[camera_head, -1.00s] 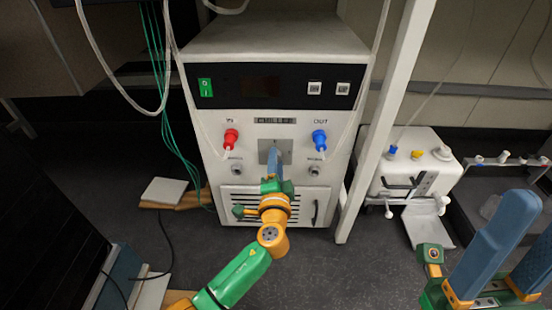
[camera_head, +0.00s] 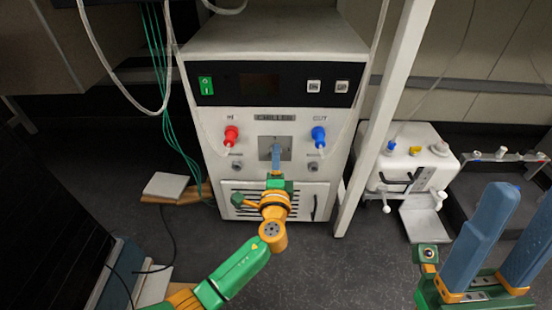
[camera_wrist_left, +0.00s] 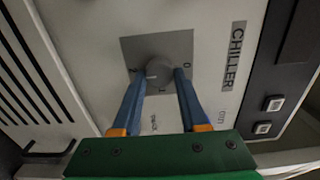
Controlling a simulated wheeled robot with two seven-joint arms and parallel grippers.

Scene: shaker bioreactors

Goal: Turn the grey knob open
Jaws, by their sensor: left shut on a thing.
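The grey knob (camera_wrist_left: 160,72) sits on a square grey plate (camera_wrist_left: 184,46) on the front of the white chiller (camera_head: 205,150). In the left wrist view my left gripper (camera_wrist_left: 160,76) has its two blue fingers on either side of the knob, shut on it. In the head view my left gripper (camera_head: 276,150) reaches the grey plate (camera_head: 287,143) from below and hides the knob. My right gripper (camera_head: 526,200) is at the lower right, its blue fingers wide apart and empty, far from the chiller.
A red fitting (camera_head: 231,135) and a blue fitting (camera_head: 319,136) flank the plate. A white frame post (camera_head: 382,125) stands right of the chiller, with a white device (camera_head: 410,160) beyond it. Green cables (camera_head: 160,90) hang at the left.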

